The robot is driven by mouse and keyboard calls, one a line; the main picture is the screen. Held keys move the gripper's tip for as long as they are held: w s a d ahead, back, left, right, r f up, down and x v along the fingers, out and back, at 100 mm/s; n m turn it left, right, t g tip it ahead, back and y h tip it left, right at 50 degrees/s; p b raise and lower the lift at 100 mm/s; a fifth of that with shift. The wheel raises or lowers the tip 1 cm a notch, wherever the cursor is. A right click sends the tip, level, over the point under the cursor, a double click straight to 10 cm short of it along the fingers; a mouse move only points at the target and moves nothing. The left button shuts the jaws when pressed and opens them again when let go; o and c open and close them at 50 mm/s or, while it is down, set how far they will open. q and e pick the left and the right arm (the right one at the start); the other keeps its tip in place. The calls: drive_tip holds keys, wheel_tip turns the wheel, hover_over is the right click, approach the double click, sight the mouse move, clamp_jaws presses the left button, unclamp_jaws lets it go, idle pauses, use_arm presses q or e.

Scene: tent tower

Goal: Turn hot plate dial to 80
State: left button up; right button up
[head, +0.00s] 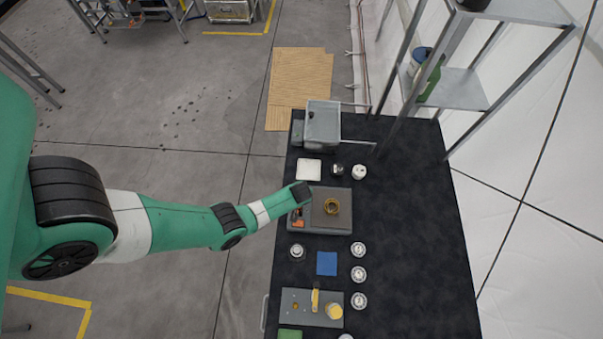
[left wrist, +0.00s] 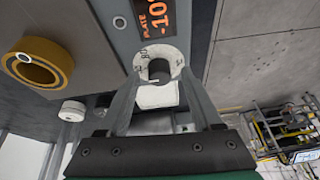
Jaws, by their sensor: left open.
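The grey hot plate (head: 340,222) sits on the black table, with a brass-coloured ring (head: 331,206) on its top plate. In the left wrist view, its dial (left wrist: 158,70) is a dark round knob on a white numbered disc; an 80 shows at the disc's upper left. An orange display (left wrist: 152,20) reads "PLATE" and part of a number. My left gripper (head: 303,194) is over the hot plate's left edge and hides the dial in the head view. Its fingers (left wrist: 161,78) are open, one on each side of the knob; contact is unclear. My right gripper is out of view.
A white square dish (head: 308,169) and a grey box-like device (head: 322,125) stand behind the hot plate. A blue pad (head: 327,263), several small white-topped containers and a grey tray (head: 294,305) lie in front. The table's right side is clear.

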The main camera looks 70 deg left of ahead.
use_arm(q)
clamp_jaws()
idle(0.5)
drive_tip(key=m, duration=0.1)
drive_tip(key=m+t+p, duration=0.1)
drive_tip(key=m, duration=0.1)
drive_tip(key=shift+s+r+m+h, duration=0.1)
drive_tip(key=shift+s+m+h, duration=0.05)
drive_tip(key=shift+m+h, duration=0.15)
drive_tip(key=m+t, duration=0.1)
drive_tip(key=m, duration=0.1)
drive_tip(key=shift+a+m+h, duration=0.1)
drive_tip(key=shift+m+h, duration=0.2)
drive_tip(key=shift+h, duration=0.1)
drive_tip(key=m+h, duration=0.1)
drive_tip(key=m, duration=0.1)
drive_tip(key=shift+m, duration=0.3)
drive_tip(key=shift+s+a+m+t+h+b, duration=0.1)
drive_tip(key=shift+m+t+h+b, duration=0.4)
drive_tip(key=shift+m, duration=1.1)
